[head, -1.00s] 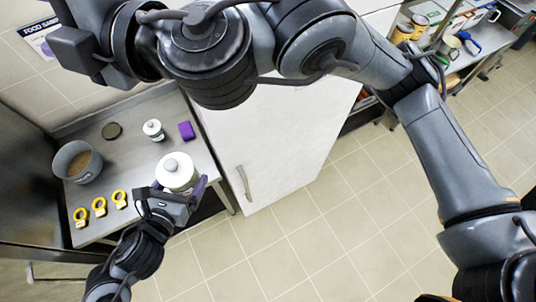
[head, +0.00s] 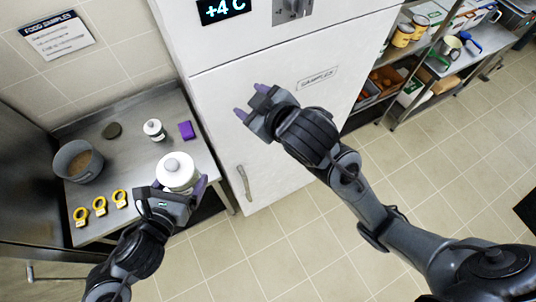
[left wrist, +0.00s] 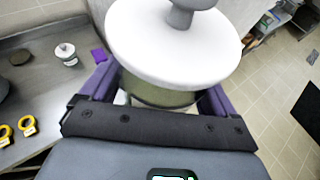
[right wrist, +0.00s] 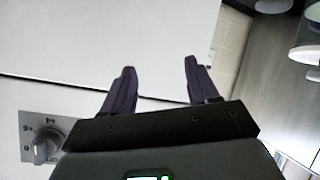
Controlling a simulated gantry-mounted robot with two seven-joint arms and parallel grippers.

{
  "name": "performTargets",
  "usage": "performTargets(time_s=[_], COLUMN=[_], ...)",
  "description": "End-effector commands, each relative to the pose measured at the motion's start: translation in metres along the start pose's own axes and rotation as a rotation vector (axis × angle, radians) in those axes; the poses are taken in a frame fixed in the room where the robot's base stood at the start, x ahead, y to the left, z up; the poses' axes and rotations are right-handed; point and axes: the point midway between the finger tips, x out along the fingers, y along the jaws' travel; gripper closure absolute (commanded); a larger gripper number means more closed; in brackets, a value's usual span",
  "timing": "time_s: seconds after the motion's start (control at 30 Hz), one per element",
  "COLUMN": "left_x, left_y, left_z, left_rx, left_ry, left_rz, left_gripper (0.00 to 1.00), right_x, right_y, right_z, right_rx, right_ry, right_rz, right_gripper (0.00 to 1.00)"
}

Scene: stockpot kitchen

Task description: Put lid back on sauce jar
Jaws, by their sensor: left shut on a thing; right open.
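My left gripper (head: 172,188) is shut on the sauce jar (left wrist: 155,95), a jar with greenish contents, at the counter's right front edge. A white round lid (head: 176,168) with a grey knob is over the jar's mouth. In the left wrist view the lid (left wrist: 175,45) covers the jar's top, with a darker band below its rim; I cannot tell whether it is fully seated. The jar's lower part is hidden by the gripper. My right gripper (head: 251,101) is open and empty in front of the fridge door; its spread fingers show in the right wrist view (right wrist: 159,70).
The steel counter (head: 140,150) holds a grey pot (head: 78,162) with brown contents, a dark disc (head: 112,130), a small white jar (head: 154,130), a purple block (head: 187,130) and yellow rings (head: 99,206). The white fridge (head: 260,150) stands right of it. Floor in front is clear.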

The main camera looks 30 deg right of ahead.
Motion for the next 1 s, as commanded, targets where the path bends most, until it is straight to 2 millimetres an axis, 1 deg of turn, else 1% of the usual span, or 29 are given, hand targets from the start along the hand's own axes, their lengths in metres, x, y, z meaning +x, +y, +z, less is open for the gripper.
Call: performTargets(time_s=[0.03,0.07,0.1,0.17,0.2,0.27,0.3,0.37,0.4,0.47,0.5,0.6,0.7,0.8,0.9,1.0], left_x=[0.000,0.000,0.000,0.000,0.000,0.000,0.000,0.000,0.000,0.000,0.000,0.000,0.000,0.000,0.000,0.000], left_y=[0.000,0.000,0.000,0.000,0.000,0.000,0.000,0.000,0.000,0.000,0.000,0.000,0.000,0.000,0.000,0.000], left_z=[0.002,0.002,0.002,0.002,0.002,0.002,0.002,0.002,0.002,0.002,0.002,0.002,0.002,0.002,0.002,0.002], left_rx=[0.000,0.000,0.000,0.000,0.000,0.000,0.000,0.000,0.000,0.000,0.000,0.000,0.000,0.000,0.000,0.000], left_ry=[-0.004,-0.004,-0.004,-0.004,-0.004,-0.004,-0.004,-0.004,-0.004,-0.004,-0.004,-0.004,-0.004,-0.004,-0.004,-0.004], left_rz=[0.000,0.000,0.000,0.000,0.000,0.000,0.000,0.000,0.000,0.000,0.000,0.000,0.000,0.000,0.000,0.000], left_gripper=[0.74,0.74,0.74,0.74,0.74,0.74,0.74,0.74,0.74,0.74,0.74,0.74,0.74,0.74,0.74,0.74], right_x=[0.002,0.003,0.003,0.002,0.001,-0.002,-0.004,-0.009,-0.013,-0.019,-0.024,-0.035,-0.046,-0.056,-0.062,-0.066], right_y=[-0.005,-0.006,-0.009,-0.014,-0.018,-0.024,-0.028,-0.036,-0.041,-0.050,-0.055,-0.070,-0.083,-0.094,-0.100,-0.103], right_z=[0.028,0.042,0.061,0.089,0.107,0.135,0.153,0.179,0.197,0.221,0.236,0.270,0.295,0.313,0.324,0.329], right_rx=[0.047,0.072,0.105,0.149,0.177,0.212,0.233,0.258,0.270,0.286,0.295,0.311,0.320,0.324,0.325,0.324], right_ry=[-0.059,-0.091,-0.132,-0.190,-0.228,-0.284,-0.321,-0.377,-0.415,-0.470,-0.506,-0.586,-0.649,-0.694,-0.723,-0.738], right_rz=[-0.019,-0.026,-0.036,-0.049,-0.056,-0.067,-0.074,-0.084,-0.091,-0.103,-0.110,-0.130,-0.150,-0.167,-0.178,-0.183], right_gripper=[0.41,0.41,0.41,0.41,0.41,0.41,0.41,0.41,0.41,0.41,0.41,0.41,0.41,0.41,0.41,0.41])
